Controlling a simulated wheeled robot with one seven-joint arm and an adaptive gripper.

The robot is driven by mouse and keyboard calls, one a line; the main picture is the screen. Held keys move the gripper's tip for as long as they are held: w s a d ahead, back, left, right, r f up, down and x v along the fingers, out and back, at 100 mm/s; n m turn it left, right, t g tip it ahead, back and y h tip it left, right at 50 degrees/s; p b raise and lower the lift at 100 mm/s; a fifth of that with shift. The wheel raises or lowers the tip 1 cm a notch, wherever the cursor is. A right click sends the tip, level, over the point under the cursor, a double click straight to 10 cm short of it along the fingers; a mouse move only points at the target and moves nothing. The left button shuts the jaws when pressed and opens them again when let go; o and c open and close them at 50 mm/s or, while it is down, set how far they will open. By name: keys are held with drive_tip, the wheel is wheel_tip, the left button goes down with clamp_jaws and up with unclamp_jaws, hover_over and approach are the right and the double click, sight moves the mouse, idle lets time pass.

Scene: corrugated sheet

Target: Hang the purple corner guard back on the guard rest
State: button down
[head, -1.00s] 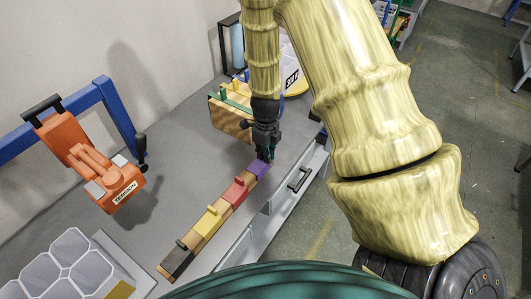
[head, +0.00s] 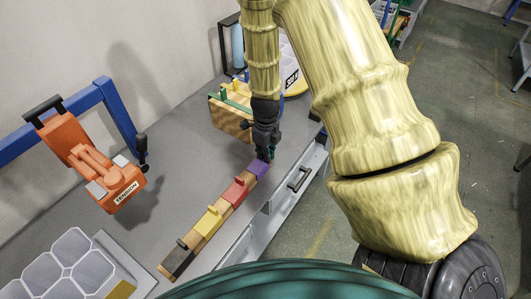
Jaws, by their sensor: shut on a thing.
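The purple corner guard (head: 259,168) is at the far end of a long wooden bar, the guard rest (head: 224,219). My gripper (head: 267,157) points down at the purple guard and is shut on it. The fingertips are small and dark in this view, so the exact grip is hard to see. The guard appears to be on or just over the bar's end; I cannot tell whether it touches. A red guard (head: 236,192), a yellow guard (head: 208,222) and a dark grey guard (head: 177,261) sit along the same bar.
A wooden holder with green parts (head: 232,113) stands just behind my gripper. An orange tensioning tool (head: 98,165) hangs from a blue frame (head: 115,115) at left. A grey hexagonal-cell tray (head: 72,268) sits front left. The grey bench top (head: 185,160) is clear between them.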

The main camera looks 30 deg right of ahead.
drive_tip(key=c, duration=1.1)
unclamp_jaws()
drive_tip(key=shift+r, duration=0.15)
drive_tip(key=shift+r+p, duration=2.6)
drive_tip(key=shift+r, duration=0.3)
